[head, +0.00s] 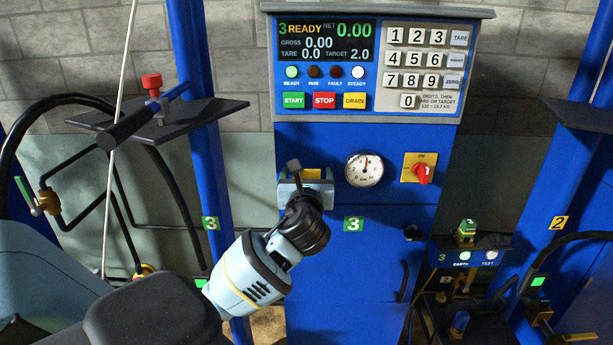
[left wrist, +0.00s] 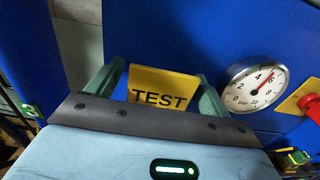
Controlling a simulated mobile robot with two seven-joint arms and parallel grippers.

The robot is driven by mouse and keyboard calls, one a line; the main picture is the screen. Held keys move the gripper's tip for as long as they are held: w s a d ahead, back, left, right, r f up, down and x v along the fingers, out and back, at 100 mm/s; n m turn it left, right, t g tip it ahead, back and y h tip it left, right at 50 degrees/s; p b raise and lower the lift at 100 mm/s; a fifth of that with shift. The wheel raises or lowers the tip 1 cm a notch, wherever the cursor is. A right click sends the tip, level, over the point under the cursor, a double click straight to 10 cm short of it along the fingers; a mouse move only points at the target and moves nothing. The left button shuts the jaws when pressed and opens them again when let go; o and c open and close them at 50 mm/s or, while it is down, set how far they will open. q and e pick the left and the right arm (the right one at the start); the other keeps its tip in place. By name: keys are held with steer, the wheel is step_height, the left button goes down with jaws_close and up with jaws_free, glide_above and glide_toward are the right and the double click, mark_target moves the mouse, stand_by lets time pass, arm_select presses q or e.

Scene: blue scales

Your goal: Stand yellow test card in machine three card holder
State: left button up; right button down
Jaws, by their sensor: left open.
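The yellow test card (left wrist: 163,88) stands against the blue front of machine three, its word TEST readable in the left wrist view. A strip of the card (head: 313,173) shows in the head view behind my left gripper (head: 304,183). In the left wrist view my left gripper (left wrist: 160,72) is open, with one green finger on each side of the card and a visible gap at its upper edges. The card's lower edge is hidden by the gripper body. The card holder is mostly covered by my gripper, so the card's seating cannot be told. My right gripper is not in view.
A round pressure gauge (head: 364,169) and a red rotary switch (head: 421,173) sit right of the card. The display and keypad panel (head: 365,68) is above. A dark shelf with a red-topped valve (head: 152,84) juts out at left.

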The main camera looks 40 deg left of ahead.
arm_select(q)
steer(key=shift+s, duration=0.1)
steer(key=v, duration=0.7)
steer(key=shift+s+d, duration=0.2)
steer(key=shift+d, duration=0.05)
stand_by(0.4)
steer(key=s+d+f+n+g+h, duration=0.1)
steer(key=s+d+f+n+h, duration=0.15)
steer(key=f, duration=0.65)
steer(key=s+d+f+n+h, duration=0.1)
steer(key=d+f+n+h, duration=0.3)
steer(key=f, duration=0.5)
steer(key=s+d+f+n+g+h, duration=0.1)
steer(key=s+d+f+n+h, duration=0.2)
steer(key=f, duration=0.5)
steer(key=s+d+f+n+g+h, duration=0.1)
steer(key=s+d+f+n+h, duration=0.1)
steer(key=s+d+f+n, duration=0.2)
steer(key=s+d+f+n+g+h, duration=0.1)
steer(key=s+d+f+n, duration=0.4)
steer(key=s+f+n, duration=0.6)
steer(key=shift+s+f+n+h, duration=0.35)
steer(key=shift+s+n+h, duration=0.3)
steer(key=shift+s, duration=1.35)
